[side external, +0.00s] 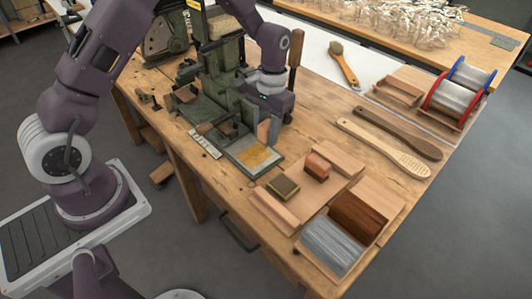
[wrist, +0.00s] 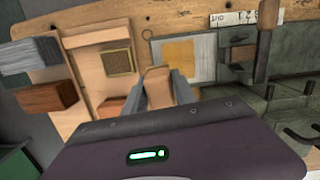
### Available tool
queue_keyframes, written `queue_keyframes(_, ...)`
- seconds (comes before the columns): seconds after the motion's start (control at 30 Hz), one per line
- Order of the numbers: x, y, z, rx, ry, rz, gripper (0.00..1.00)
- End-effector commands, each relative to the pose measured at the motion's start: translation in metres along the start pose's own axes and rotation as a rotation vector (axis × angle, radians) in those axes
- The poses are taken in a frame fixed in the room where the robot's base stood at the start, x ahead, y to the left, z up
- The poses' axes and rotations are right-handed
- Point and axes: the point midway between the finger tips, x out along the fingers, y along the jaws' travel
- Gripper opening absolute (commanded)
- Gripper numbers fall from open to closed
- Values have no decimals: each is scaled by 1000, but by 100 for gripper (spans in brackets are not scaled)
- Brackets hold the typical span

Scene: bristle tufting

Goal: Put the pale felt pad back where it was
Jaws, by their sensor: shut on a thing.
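My gripper (side external: 268,124) is low over the workbench, beside the green machine. In the wrist view my gripper (wrist: 162,80) has its two grey fingers on either side of a pale tan piece, which I take to be the pale felt pad (wrist: 157,88). The pad (side external: 263,133) stands upright in the jaws, close above the grey plate (side external: 236,150) with a yellow patch (side external: 258,157). I cannot tell whether the pad touches the plate. The plate (wrist: 205,52) lies just beyond the fingertips in the wrist view.
The green machine (side external: 222,85) stands close to my gripper. A wooden tray (side external: 338,183) holds an olive-topped block (side external: 284,187) and a reddish-brown block (side external: 317,167). Grey bristles (side external: 328,247) and brown bristles (side external: 358,215) lie near the front edge. Brushes (side external: 385,147) and wire spools (side external: 458,92) are right.

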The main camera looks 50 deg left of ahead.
Motion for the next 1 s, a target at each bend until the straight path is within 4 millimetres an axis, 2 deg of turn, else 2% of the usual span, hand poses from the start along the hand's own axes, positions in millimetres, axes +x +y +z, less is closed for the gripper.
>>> queue_keyframes(0.07,-1,16,0,13,1,-1,0)
queue_keyframes(0.17,-3,51,3,33,2,-4,0)
queue_keyframes(0.3,-6,111,16,64,3,-7,0)
queue_keyframes(0.4,-7,148,28,82,3,-9,0)
queue_keyframes(0.5,-7,170,38,90,0,-11,0)
queue_keyframes(0.57,0,175,40,89,-3,-11,0)
queue_keyframes(0.73,40,177,37,89,-5,-12,0)
queue_keyframes(1.0,80,176,32,89,-3,-11,0)
